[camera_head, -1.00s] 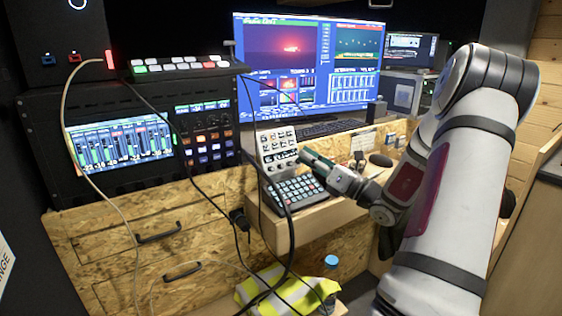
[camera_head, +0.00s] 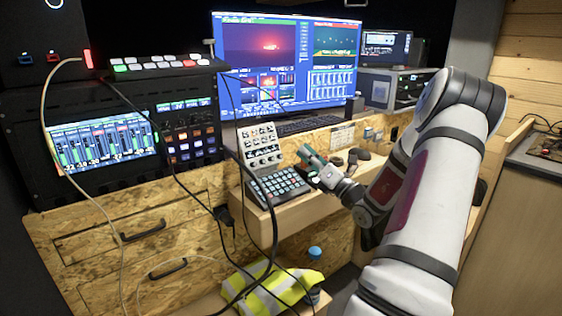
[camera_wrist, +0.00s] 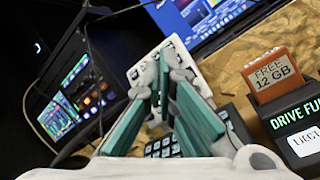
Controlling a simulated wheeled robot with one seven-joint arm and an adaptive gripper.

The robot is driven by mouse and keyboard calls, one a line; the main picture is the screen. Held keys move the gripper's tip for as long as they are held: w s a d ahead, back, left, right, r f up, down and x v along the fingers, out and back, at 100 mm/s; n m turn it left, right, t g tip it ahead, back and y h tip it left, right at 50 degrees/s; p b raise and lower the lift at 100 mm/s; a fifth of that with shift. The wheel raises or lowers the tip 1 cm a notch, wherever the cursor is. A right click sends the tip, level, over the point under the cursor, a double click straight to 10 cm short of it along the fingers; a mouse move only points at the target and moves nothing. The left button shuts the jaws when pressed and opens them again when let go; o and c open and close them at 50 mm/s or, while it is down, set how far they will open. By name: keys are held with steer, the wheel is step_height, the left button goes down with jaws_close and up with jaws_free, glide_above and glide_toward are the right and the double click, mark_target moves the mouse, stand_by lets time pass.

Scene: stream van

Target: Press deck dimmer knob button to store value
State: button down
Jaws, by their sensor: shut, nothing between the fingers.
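The deck is a light panel with rows of small knobs and buttons (camera_head: 260,143), standing behind a dark keypad (camera_head: 279,186) on the wooden desk. I cannot tell which knob is the dimmer. My gripper (camera_head: 302,152), with teal fingers, is shut and empty. In the head view it is just right of the panel and above the keypad, apart from the panel. In the wrist view my gripper (camera_wrist: 164,62) covers much of the panel, whose pale edge (camera_wrist: 136,74) shows behind the fingers. Part of the keypad (camera_wrist: 160,148) shows below, between the fingers.
A large monitor (camera_head: 286,62) and keyboard (camera_head: 307,125) stand behind. A rack with screens (camera_head: 103,140) is at left, with loose cables hanging in front. An orange drive marked FREE 12 GB (camera_wrist: 274,74) sits in a dark holder (camera_wrist: 296,120) on the right.

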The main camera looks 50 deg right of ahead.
mark_target(281, 156)
steer(key=w+b, duration=0.1)
steer(key=w+f, duration=0.1)
steer(key=w+d+f+b, duration=0.1)
steer(key=w, duration=0.1)
steer(key=shift+f+b, duration=0.1)
steer(key=shift+b, duration=0.25)
steer(key=shift+w+d+f, duration=0.15)
steer(key=shift+w, duration=0.35)
steer(key=shift+w+d+f, duration=0.1)
steer(key=shift+w+f, duration=0.05)
steer(key=shift+w, duration=0.35)
steer(key=shift+w, duration=0.1)
stand_by(0.3)
steer(key=shift+w+d+f, duration=0.1)
steer(key=shift+w+f, duration=0.05)
steer(key=shift+w, duration=0.1)
steer(key=shift+w+f, duration=0.15)
steer(key=shift+w, duration=0.1)
stand_by(0.7)
steer(key=shift+s+p, duration=0.1)
steer(key=shift+p, duration=0.3)
steer(key=shift+s+r+p, duration=0.3)
steer(key=shift+s+p, duration=0.2)
steer(key=shift+p, duration=0.1)
